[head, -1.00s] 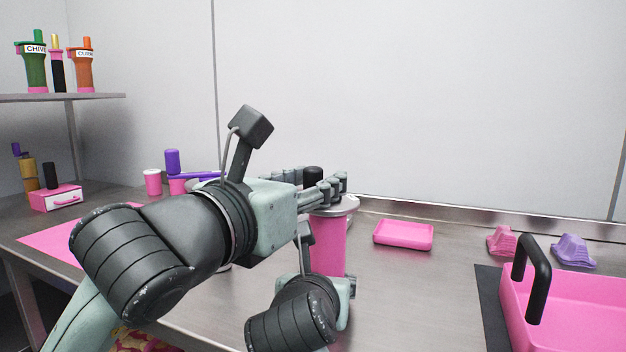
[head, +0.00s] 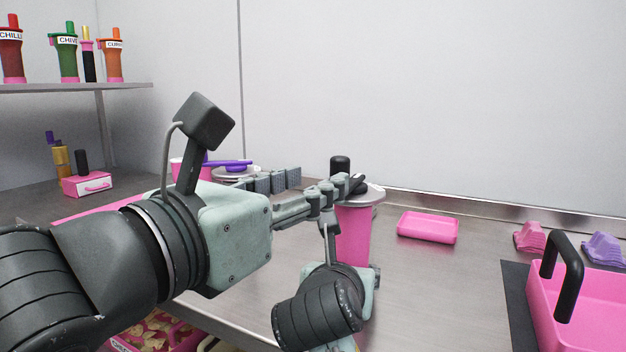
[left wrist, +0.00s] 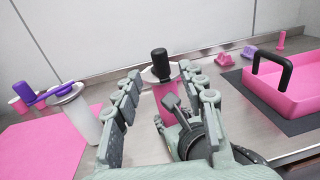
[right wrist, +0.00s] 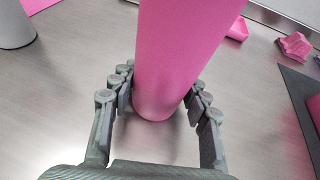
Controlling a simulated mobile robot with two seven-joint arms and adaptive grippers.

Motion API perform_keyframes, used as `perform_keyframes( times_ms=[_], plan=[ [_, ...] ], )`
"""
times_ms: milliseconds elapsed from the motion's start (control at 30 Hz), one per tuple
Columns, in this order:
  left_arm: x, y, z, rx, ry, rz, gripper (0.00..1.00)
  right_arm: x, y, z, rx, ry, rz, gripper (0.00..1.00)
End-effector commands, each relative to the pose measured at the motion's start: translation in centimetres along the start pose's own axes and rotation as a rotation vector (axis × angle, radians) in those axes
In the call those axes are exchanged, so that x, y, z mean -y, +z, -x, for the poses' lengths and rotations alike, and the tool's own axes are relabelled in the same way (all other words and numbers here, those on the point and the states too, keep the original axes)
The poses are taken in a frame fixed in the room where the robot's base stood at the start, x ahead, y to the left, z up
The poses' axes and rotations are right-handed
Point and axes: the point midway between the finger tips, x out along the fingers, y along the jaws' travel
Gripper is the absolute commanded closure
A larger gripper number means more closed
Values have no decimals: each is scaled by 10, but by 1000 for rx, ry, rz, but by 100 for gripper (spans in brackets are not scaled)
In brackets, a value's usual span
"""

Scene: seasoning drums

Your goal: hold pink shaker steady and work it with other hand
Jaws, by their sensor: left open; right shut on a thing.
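The pink shaker (head: 354,234) stands upright on the steel table, with a silver top and a black knob (head: 340,164). In the right wrist view my right gripper (right wrist: 160,98) is shut around the lower body of the shaker (right wrist: 180,50). My left gripper (head: 318,190) is open, at the height of the shaker's top and to its left in the head view. Part of the shaker's top is hidden by the left fingers in the head view.
A pink tray (head: 428,228) lies to the right of the shaker. A pink crate with a black handle (head: 562,276) stands at far right on a dark mat. A white container with a purple handle (left wrist: 72,108) stands left. Bottles stand on a shelf (head: 70,88).

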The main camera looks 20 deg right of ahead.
Motion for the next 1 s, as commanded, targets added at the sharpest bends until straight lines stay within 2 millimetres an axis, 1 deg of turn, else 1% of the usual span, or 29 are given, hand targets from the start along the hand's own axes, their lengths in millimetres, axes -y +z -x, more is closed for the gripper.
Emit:
perform_keyframes(
  times_ms=[167, 200, 400, 633, 733, 867, 1000],
  plan=[
    [0, 0, 0, 0, 0, 0, 59, 0, -1, 0, -2, -1, 1, 92],
    [0, 0, 0, 0, 0, 0, 59, 0, -1, 0, -2, -1, 1, 53],
    [0, 0, 0, 0, 0, 0, 59, 0, 0, 0, -1, -1, 0, 30],
    [0, 0, 0, 1, 0, 0, 59, 0, 0, 0, -1, 0, 0, 30],
    [0, 0, 0, 1, 0, 0, 59, 0, 0, 3, 0, 0, 0, 30],
    [0, 0, 0, 1, 0, 0, 59, -1, 0, 20, 1, 3, -1, 30],
    [0, 0, 0, 1, 0, 0, 59, -1, 1, 45, 3, 3, -1, 30]
  ],
)
